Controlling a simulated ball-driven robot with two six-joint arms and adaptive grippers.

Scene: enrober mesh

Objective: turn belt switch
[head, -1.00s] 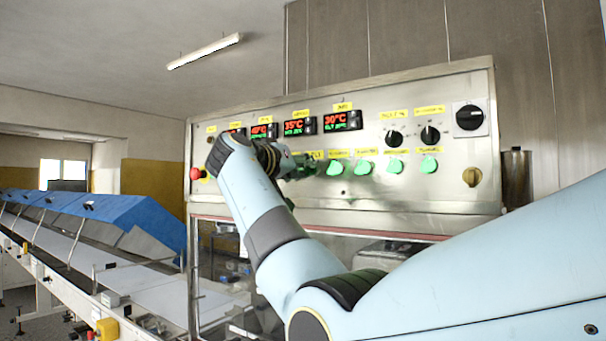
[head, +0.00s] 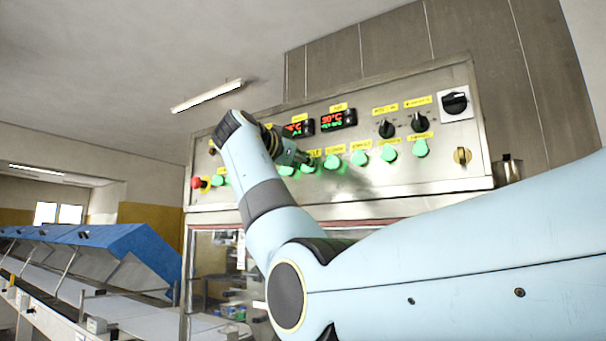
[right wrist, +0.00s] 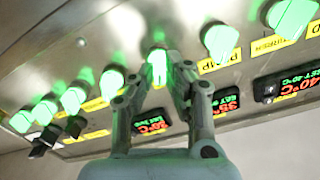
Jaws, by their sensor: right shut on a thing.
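My right gripper (right wrist: 160,72) has its two fingers on either side of a lit green switch knob (right wrist: 157,62) in the right wrist view, shut on it. In the head view my right gripper (head: 303,159) is at the row of green knobs, beside a partly hidden yellow label (head: 315,153) that seems to end in "LT". The gripper partly covers the knob that it holds (head: 308,166). The knob's exact turn angle is hard to tell because of the glow. My left gripper is not in view.
More green knobs (head: 360,158) stand close on both sides. Black rotary knobs (head: 386,129) and temperature displays (head: 338,118) sit above them. A red button (head: 197,182) is at the panel's left end. A blue-hooded conveyor (head: 120,255) runs at the left.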

